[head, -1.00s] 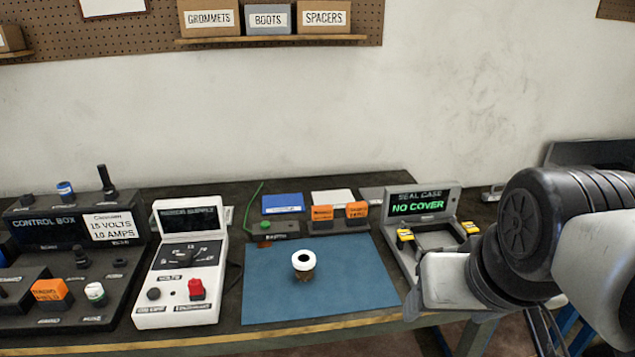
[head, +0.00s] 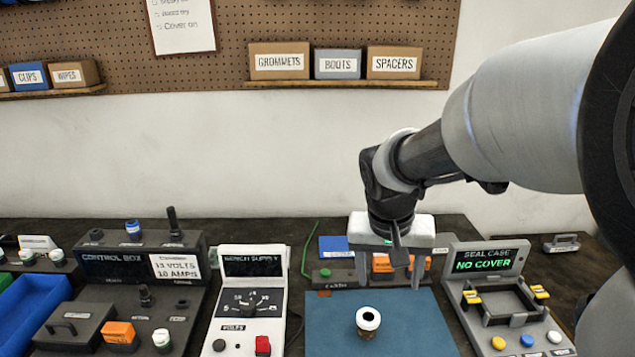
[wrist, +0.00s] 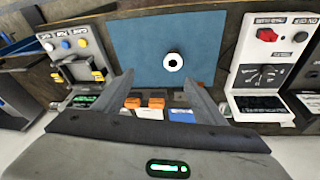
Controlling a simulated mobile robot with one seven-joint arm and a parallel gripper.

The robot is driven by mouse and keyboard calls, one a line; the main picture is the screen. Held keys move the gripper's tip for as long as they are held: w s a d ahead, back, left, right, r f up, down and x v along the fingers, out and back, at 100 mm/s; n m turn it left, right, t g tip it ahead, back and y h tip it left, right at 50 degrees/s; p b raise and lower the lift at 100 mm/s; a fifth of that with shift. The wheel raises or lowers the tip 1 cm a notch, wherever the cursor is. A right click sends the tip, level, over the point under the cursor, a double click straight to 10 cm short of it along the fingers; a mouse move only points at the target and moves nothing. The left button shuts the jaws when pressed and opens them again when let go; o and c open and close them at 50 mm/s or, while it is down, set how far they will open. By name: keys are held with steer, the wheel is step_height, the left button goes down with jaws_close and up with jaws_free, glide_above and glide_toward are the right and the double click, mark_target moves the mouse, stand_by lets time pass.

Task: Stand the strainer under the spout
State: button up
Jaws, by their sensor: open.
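A small upright piece (head: 368,320) with a white ring top, a dark hole and a brownish body stands on the blue mat (head: 420,325). It may be the strainer, but I cannot tell for sure. In the wrist view the white ring (wrist: 173,61) shows from above, beyond the fingertips. My gripper (head: 390,282) is open and empty, pointing down over the mat's back edge, behind the piece and apart from it. Its two fingers also show in the wrist view (wrist: 158,78). I cannot make out a spout in these frames.
Left of the mat stand a bench supply (head: 250,305) and a control box (head: 120,270). Right is a seal case (head: 490,262) reading NO COVER. Orange blocks (head: 382,263) sit behind my fingers. A blue tray (head: 30,315) is at far left. The mat around the piece is clear.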

steer(key=m+g+p, duration=0.1)
steer(key=m+p, duration=0.1)
steer(key=p, duration=0.1)
glide_above(369, 317)
steer(key=s+a, duration=0.1)
steer(key=s, duration=0.1)
steer(key=s+a+x, duration=0.1)
steer(key=x, duration=0.3)
steer(key=w+f, duration=0.1)
steer(key=shift+y, duration=0.5)
steer(key=f, duration=0.4)
steer(key=w+f, duration=0.1)
steer(key=f, duration=0.7)
steer(key=shift+w+d+f, duration=0.15)
steer(key=shift+w+d, duration=0.2)
steer(key=shift+w, duration=0.05)
steer(key=shift+g, duration=0.3)
steer(key=f, duration=0.4)
steer(key=shift+s+d+f, duration=0.1)
steer(key=shift+s+d, duration=0.1)
steer(key=shift+s, duration=0.1)
steer(key=shift+w+d+f, duration=0.1)
steer(key=shift+w+f, duration=0.05)
steer(key=shift+f, duration=0.45)
steer(key=c, duration=1.2)
